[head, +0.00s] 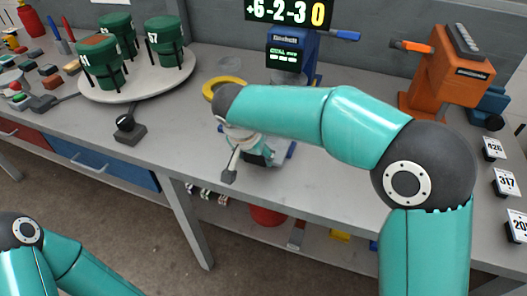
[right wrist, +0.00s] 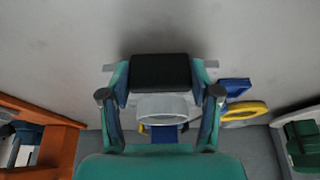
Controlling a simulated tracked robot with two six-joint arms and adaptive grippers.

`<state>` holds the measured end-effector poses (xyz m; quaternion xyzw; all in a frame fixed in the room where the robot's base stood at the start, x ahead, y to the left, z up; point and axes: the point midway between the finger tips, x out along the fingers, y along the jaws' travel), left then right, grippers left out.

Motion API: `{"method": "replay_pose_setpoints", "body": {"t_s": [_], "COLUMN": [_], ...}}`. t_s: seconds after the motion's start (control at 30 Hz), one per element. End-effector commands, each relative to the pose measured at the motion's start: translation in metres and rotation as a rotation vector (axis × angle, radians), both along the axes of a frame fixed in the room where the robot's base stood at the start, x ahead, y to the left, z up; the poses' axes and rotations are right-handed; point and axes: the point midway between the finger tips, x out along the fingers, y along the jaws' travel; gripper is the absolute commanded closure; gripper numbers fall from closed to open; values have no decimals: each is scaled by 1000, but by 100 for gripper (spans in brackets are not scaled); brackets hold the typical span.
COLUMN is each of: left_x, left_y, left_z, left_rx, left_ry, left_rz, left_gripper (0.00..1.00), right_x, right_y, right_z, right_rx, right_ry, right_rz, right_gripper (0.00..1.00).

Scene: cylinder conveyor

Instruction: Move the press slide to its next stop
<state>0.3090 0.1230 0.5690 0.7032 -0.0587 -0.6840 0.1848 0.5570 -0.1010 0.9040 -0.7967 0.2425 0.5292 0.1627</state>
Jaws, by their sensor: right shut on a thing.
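The blue press (head: 291,50) stands at the back of the bench, with a small green-lit screen and a blue side lever. My right arm reaches across in front of it and hides its lower part. My right gripper (head: 262,155) is low over the bench in front of the press, partly hidden by its own arm. In the right wrist view its fingers close on a dark block (right wrist: 160,72), with a pale round piece (right wrist: 160,106) just beyond. I cannot tell whether the block is the press slide. A grey lever (head: 230,173) sticks out beside the gripper. My left gripper is out of view.
A yellow ring (head: 222,85) lies left of the press. Green cylinders stand on a round tray (head: 140,95) at left. An orange machine (head: 448,75) and number cards (head: 506,182) are at right.

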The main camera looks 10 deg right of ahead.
Motion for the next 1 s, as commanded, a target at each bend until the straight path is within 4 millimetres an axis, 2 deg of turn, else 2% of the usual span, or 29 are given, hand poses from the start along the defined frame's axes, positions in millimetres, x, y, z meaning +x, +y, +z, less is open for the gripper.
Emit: {"method": "replay_pose_setpoints", "body": {"t_s": [0.03,0.2,0.57,0.6,0.7,0.73,1.0], "left_x": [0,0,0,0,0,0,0], "left_y": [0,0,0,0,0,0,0], "left_z": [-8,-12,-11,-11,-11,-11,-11], "left_rx": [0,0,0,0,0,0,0], "left_ry": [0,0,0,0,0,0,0], "left_rz": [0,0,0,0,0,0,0], "left_gripper": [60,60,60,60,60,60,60], "right_x": [-7,-15,-17,-17,-17,-17,-15], "right_y": [5,9,10,10,9,9,8], "right_z": [-10,-8,-7,-7,-6,-6,-3], "right_rx": [0,-1,-2,-1,-1,-1,0], "right_ry": [13,15,17,16,15,14,7], "right_rz": [4,1,0,-1,-2,-1,-3], "right_gripper": [100,100,100,31,15,12,12]}}
